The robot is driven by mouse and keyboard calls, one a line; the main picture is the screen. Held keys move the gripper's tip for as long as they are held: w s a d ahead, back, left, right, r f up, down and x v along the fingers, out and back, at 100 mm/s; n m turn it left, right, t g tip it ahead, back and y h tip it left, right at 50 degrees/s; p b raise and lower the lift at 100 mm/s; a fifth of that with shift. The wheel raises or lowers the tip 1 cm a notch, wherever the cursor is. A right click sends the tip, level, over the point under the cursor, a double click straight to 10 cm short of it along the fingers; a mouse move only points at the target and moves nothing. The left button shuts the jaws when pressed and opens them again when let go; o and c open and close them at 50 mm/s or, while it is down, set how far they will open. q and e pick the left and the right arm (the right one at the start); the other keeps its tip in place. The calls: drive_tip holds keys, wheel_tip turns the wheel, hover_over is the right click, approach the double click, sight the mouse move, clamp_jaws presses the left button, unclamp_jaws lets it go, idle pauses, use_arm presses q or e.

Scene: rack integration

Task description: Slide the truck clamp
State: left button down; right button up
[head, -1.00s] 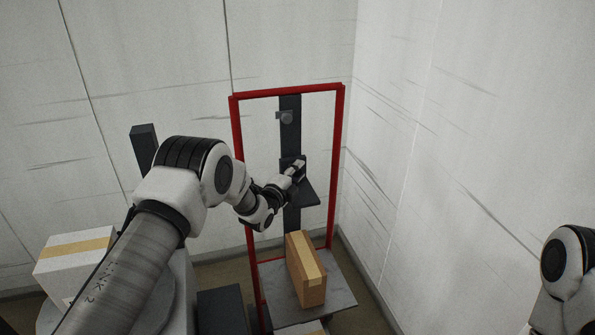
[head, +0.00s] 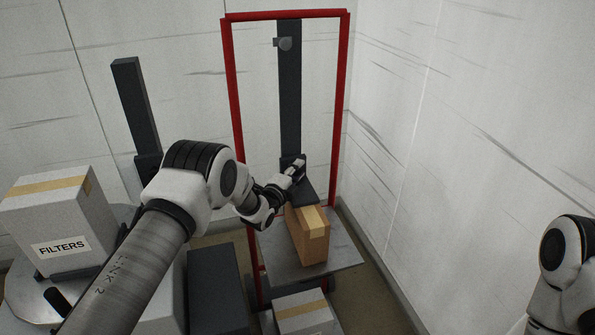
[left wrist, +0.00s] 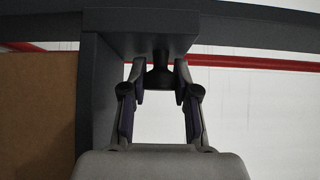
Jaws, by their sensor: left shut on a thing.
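The hand truck has a red frame (head: 236,110) and a dark upright rail (head: 289,95). The dark clamp (head: 306,193) sits low on the rail, just over the brown box (head: 312,240) on the truck's metal base plate (head: 345,252). I cannot tell whether clamp and box touch. My left gripper (head: 296,170) is at the clamp. In the left wrist view its fingers (left wrist: 160,78) close around a black knob (left wrist: 160,60) on the clamp (left wrist: 140,42), with the box (left wrist: 38,115) at the left. My right gripper is out of view.
A grey box marked FILTERS (head: 58,215) stands at the left, near a dark post (head: 136,105). Another box (head: 303,314) is at the bottom, in front of the base plate. White walls (head: 450,120) close in behind and to the right.

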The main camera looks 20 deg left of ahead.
use_arm(q)
drive_tip(key=shift+f, duration=0.1)
drive_tip(key=c, duration=1.1)
unclamp_jaws()
drive_tip(key=shift+a, duration=0.1)
drive_tip(key=shift+c, duration=0.2)
drive_tip(key=shift+a, duration=0.1)
drive_tip(key=shift+s, duration=0.2)
drive_tip(key=s+a, duration=0.2)
drive_tip(key=s, duration=0.9)
drive_tip(key=shift+s, duration=0.3)
drive_tip(key=shift+a, duration=0.1)
